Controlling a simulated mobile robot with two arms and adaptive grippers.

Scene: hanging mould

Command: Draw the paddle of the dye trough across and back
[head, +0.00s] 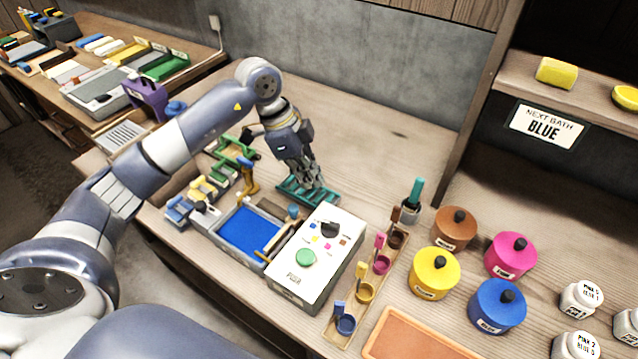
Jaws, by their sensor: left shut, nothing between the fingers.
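The dye trough (216,239) is a grey tray holding blue dye (246,231), left of the white control box. A wooden bar with a blue knob (293,211) lies along the trough's right side; it looks like the paddle, but I cannot be sure. My left gripper (314,186) is beyond the trough, above the green rack (297,193). Its fingers are together and hold nothing. It appears apart from the bar. I cannot tell whether the fingertips touch the rack. My right gripper is out of view.
A white control box (312,262) with a green button stands right of the trough. Small dye cups on a wooden strip (347,301) and several lidded jars, one blue (496,306), stand farther right. A "NEXT BATH BLUE" sign (546,124) hangs on the shelf.

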